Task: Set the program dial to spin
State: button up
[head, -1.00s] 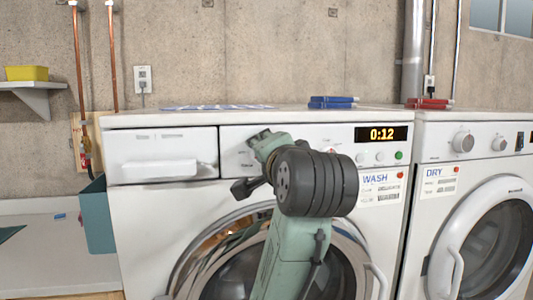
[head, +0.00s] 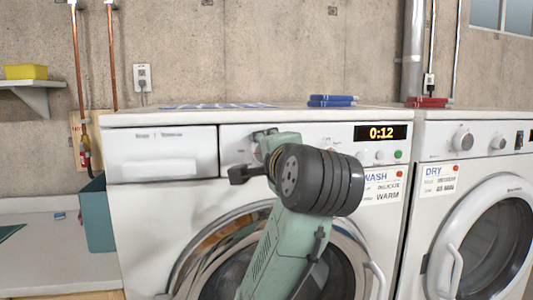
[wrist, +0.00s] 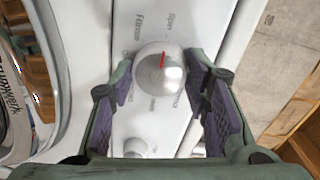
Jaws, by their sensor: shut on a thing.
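The program dial (wrist: 160,72) is a round white knob with a red pointer line, on the washer's white control panel. In the wrist view the pointer points almost straight up, between the printed words "Rinse" on the left and "Spin" on the right. My gripper (wrist: 159,82) has a finger on each side of the dial and is shut on it. In the head view my gripper (head: 266,138) is at the panel of the washer (head: 140,215), and my wrist hides the dial there.
A second knob (wrist: 136,147) shows below the dial in the wrist view. The washer display (head: 381,133) reads 0:12. The dryer (head: 435,225) stands to the right. Blue items (head: 331,101) and red ones (head: 427,102) lie on the machine tops.

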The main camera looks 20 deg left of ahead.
jog(key=o, duration=1.2)
jog(key=shift+c, duration=0.2)
